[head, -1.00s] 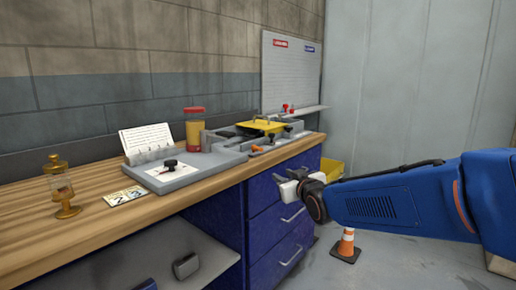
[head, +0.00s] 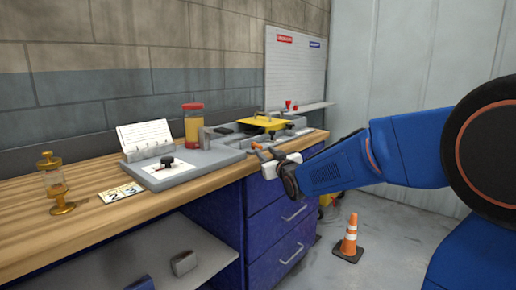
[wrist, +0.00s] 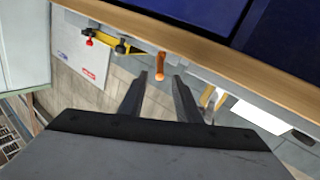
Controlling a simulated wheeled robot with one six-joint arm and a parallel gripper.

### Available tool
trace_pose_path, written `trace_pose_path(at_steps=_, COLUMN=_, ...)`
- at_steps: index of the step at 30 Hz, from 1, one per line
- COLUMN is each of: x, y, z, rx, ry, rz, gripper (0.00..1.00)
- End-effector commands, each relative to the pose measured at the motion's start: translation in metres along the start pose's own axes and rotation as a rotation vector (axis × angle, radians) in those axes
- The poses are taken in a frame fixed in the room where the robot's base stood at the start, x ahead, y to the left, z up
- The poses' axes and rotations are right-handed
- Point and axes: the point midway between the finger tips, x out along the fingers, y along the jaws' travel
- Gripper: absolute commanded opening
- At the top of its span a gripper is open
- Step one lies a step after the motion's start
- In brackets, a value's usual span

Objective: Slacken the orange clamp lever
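The orange clamp lever (head: 257,147) is at the front of the grey fixture (head: 230,138) on the workbench, partly behind my gripper in the head view. In the wrist view the lever (wrist: 160,66) appears as a short orange bar centred in line with the gap between my fingers. My gripper (wrist: 161,78) is open, with a dark finger on each side of that line. The lever looks at or just beyond the fingertips; I cannot tell whether they touch. In the head view my gripper (head: 268,160) is at the bench's front edge.
A yellow plate (head: 262,122) lies on the fixture. A grey board (head: 182,165) with a black knob, a red-capped jar (head: 193,124) and a brass oiler (head: 54,183) stand to the left. Blue drawers (head: 275,210) are below. An orange cone (head: 349,238) stands on the floor.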

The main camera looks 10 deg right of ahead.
Motion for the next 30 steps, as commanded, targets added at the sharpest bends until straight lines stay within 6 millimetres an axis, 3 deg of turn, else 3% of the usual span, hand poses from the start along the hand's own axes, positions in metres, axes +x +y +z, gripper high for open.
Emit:
trace_pose_path(at_steps=15, x=0.076, y=-0.001, z=0.001, rx=0.000, ry=-0.001, rz=-0.001, gripper=0.31)
trace_pose_path(at_steps=21, x=0.088, y=0.000, z=0.000, rx=0.000, ry=0.000, rz=-0.001, gripper=0.31)
trace_pose_path(at_steps=30, x=0.090, y=0.000, z=0.000, rx=0.000, ry=0.000, rz=0.000, gripper=0.31)
